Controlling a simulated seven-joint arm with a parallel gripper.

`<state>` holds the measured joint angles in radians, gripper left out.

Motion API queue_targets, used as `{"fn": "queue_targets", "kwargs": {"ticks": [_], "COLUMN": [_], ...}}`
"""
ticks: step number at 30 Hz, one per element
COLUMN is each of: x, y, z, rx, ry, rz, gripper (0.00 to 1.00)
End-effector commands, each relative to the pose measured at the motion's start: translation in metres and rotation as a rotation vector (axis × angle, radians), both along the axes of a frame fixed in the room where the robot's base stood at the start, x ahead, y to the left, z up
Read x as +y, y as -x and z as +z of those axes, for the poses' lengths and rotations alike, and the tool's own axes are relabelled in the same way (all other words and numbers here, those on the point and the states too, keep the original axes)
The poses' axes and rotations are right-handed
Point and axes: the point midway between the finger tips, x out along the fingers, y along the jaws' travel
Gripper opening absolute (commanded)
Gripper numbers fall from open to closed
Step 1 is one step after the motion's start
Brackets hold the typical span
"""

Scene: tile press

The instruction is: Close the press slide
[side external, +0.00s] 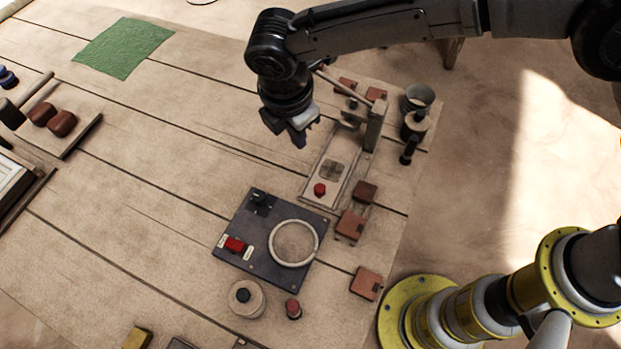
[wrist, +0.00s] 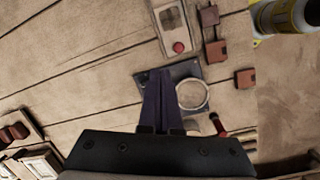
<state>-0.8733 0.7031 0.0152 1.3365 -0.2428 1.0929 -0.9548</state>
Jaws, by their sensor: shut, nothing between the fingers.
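The press (side external: 376,125) stands at the back right of the table, with a long lever arm at its top. Its slide (side external: 312,195), a pale flat plate, sticks out from the press frame toward the dark panel. A red knob (side external: 320,189) sits at its near end, and a grey square lies farther back on it. The slide also shows at the top of the wrist view (wrist: 165,14), with its red knob (wrist: 178,47). My gripper (side external: 299,142) is shut and empty, above the table and left of the press. Its fingers (wrist: 161,73) point down, apart from the slide.
A dark panel (side external: 233,255) with a red switch and pale ring lies in front of the slide. Several brown blocks (side external: 351,225) line its right side. A grey cup (side external: 419,97) stands behind the press. The table left of the slide is clear, with a green mat (side external: 124,47) far back.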

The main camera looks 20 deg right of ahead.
Motion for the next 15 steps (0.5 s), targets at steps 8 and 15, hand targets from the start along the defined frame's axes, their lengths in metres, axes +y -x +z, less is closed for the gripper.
{"fn": "queue_targets", "kwargs": {"ticks": [8,15], "x": [0.043,0.039], "y": [0.060,0.060], "z": [-0.075,-0.095], "rx": [0.074,0.075], "ry": [0.103,0.105], "rz": [0.137,0.141], "gripper": [0.00,0.00]}}
